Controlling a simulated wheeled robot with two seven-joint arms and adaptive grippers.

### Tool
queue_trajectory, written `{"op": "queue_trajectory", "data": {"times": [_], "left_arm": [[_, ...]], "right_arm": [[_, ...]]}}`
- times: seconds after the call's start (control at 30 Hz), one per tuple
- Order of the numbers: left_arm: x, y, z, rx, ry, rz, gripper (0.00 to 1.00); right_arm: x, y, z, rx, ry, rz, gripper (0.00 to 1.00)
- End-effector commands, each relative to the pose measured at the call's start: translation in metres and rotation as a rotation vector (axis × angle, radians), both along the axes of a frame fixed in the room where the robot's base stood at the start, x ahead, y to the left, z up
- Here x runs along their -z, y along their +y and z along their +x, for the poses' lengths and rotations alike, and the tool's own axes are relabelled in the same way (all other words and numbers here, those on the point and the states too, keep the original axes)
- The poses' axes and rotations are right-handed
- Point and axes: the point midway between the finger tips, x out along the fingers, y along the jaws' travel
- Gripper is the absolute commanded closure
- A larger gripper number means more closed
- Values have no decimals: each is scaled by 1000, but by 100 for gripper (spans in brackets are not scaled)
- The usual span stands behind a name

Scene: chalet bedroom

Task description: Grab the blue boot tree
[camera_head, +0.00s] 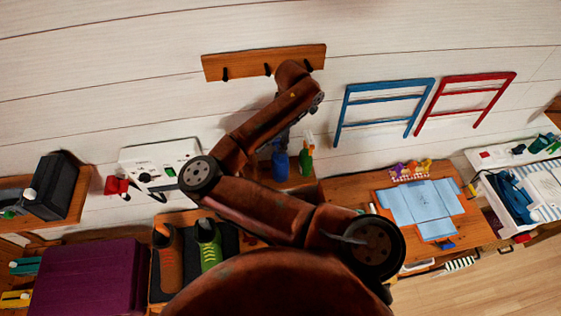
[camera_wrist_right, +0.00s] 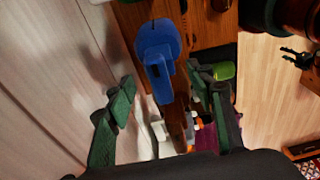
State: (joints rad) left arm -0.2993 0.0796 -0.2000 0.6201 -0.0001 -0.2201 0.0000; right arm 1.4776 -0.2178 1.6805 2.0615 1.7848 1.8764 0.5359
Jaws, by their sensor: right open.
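A blue object (camera_wrist_right: 156,55), which I take to be the blue boot tree, has a rounded head and a narrower slotted body. In the right wrist view it lies between the two green fingers of my right gripper (camera_wrist_right: 160,82). The gripper is open, with a finger on either side; I cannot tell whether either touches it. In the head view a blue shape (camera_head: 281,164) shows on a small wooden shelf below the wrist, partly hidden. My right gripper is mostly hidden behind its own arm there. My left gripper is not in view.
A green spray bottle (camera_head: 306,157) stands close to the right of the blue shape. A wooden hook rack (camera_head: 235,66) is on the wall above. A wooden desk (camera_head: 345,190) with blue paper is at right.

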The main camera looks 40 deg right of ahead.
Motion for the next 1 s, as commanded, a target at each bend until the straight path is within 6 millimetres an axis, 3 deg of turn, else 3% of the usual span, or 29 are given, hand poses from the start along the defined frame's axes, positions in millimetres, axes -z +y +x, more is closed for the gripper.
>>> {"op": "queue_trajectory", "data": {"times": [0.33, 1.0], "left_arm": [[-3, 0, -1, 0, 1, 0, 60], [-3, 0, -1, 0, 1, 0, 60]], "right_arm": [[10, 1, 0, -1, 1, 0, 51], [10, 1, 0, -1, 0, 0, 97]]}}
